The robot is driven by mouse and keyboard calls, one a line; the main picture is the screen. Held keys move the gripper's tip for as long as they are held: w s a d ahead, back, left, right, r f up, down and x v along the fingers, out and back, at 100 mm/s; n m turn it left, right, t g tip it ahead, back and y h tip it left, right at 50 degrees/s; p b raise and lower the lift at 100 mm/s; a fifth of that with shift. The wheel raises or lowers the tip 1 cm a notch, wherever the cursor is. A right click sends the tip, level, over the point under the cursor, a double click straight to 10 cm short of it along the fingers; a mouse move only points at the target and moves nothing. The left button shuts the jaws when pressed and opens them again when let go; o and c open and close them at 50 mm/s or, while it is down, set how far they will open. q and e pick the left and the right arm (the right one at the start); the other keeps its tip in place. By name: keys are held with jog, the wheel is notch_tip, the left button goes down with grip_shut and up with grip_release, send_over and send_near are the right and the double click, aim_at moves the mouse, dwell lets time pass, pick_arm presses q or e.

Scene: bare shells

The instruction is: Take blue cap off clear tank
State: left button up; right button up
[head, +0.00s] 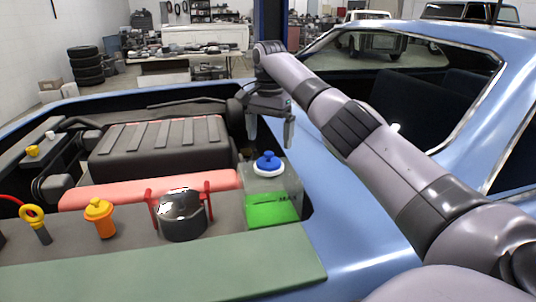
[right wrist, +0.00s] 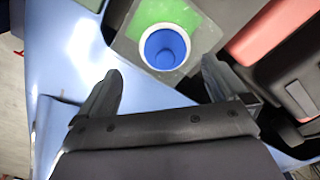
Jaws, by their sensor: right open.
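The blue cap (head: 268,160) sits on the white neck at the top of the clear tank (head: 262,180). Green liquid fills the lower part of the tank, near a MAX mark. In the right wrist view the cap (right wrist: 165,47) is a blue disc inside a white ring, and the tank (right wrist: 127,48) surrounds it. My right gripper (head: 271,144) is open and empty, pointing down above and slightly behind the cap. In the right wrist view its fingertips (right wrist: 162,66) lie on either side of the cap, apart from it. My left gripper is not in view.
The tank stands in a blue car's engine bay, close to the blue fender (head: 340,225). A dark ribbed engine cover (head: 160,148), a red bar, a silver-lidded black reservoir (head: 181,215), an orange cap (head: 100,217) and a yellow dipstick ring (head: 32,214) are left of it.

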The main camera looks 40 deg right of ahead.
aim_at(269, 152)
jog(key=shift+w+d+r, duration=0.15)
jog(key=shift+d, duration=0.2)
jog(key=f, duration=0.4)
jog(key=f+p, duration=0.1)
jog(key=f, duration=0.2)
jog(key=shift+w, duration=0.25)
jog(key=c, duration=1.1)
